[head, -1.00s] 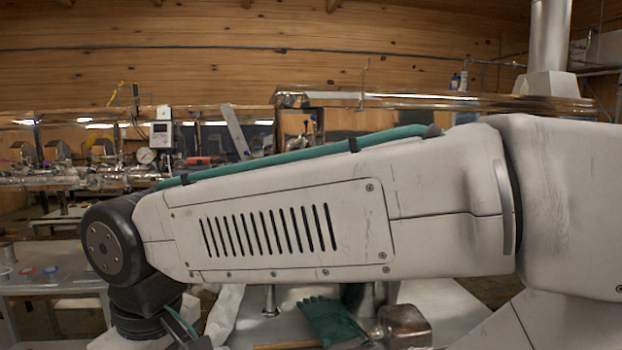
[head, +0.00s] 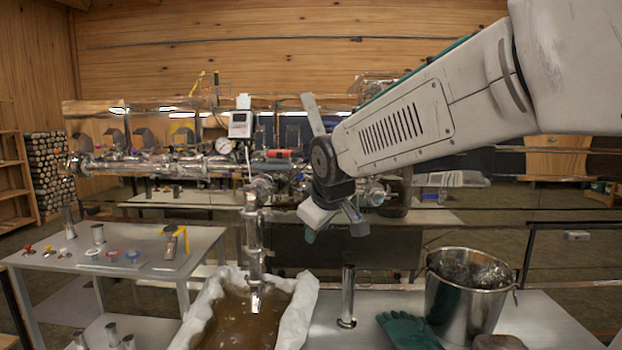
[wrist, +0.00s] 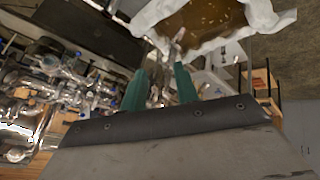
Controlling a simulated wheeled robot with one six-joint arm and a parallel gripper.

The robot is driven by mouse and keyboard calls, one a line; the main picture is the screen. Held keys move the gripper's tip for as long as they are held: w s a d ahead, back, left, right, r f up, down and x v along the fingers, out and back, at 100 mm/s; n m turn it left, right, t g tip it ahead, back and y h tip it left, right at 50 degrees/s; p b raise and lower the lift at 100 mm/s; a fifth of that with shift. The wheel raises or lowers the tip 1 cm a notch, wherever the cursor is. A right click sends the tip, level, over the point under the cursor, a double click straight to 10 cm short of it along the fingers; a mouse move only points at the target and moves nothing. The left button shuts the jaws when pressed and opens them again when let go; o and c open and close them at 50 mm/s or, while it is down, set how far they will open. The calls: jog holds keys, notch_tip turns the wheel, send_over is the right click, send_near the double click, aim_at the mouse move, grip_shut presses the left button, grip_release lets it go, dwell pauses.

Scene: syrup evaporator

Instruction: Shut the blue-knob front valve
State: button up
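Steel pipework with valves (head: 185,166) runs across the middle of the head view, with a vertical outlet pipe (head: 254,245) at its front. No blue knob stands out clearly there, and my arm and gripper cover part of the pipework. In the wrist view, small blue spots (wrist: 77,54) show on the pipework at left. I cannot tell which is the front valve's knob. My gripper (head: 332,226) hangs in front of the pipework's right part. In the wrist view, its teal fingers (wrist: 161,76) stand apart with nothing clearly held between them; the gripper appears clear of the valves.
A cloth-lined basin of brown liquid (head: 232,318) stands below the outlet. A steel bucket (head: 465,305), teal glove (head: 405,332) and upright metal tube (head: 347,298) are at right. A side table (head: 150,250) at left holds small coloured items. A gauge (head: 224,146) sits on the pipework.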

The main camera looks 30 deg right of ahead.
jog(key=w+d+n+t, duration=0.4)
jog(key=w+d, duration=0.3)
jog(key=w, duration=0.8)
jog(key=w+d+n+t, duration=0.4)
jog(key=w+d, duration=0.4)
jog(key=w, duration=0.7)
jog(key=w+d+f+n+t, duration=0.1)
jog(key=w+d+n+t, duration=0.3)
jog(key=w+d, duration=0.4)
jog(key=shift+w+d+f+n, duration=0.1)
jog(key=shift+w+n, duration=0.4)
jog(key=shift+w, duration=3.05)
jog(key=shift+c, duration=0.2)
grip_shut()
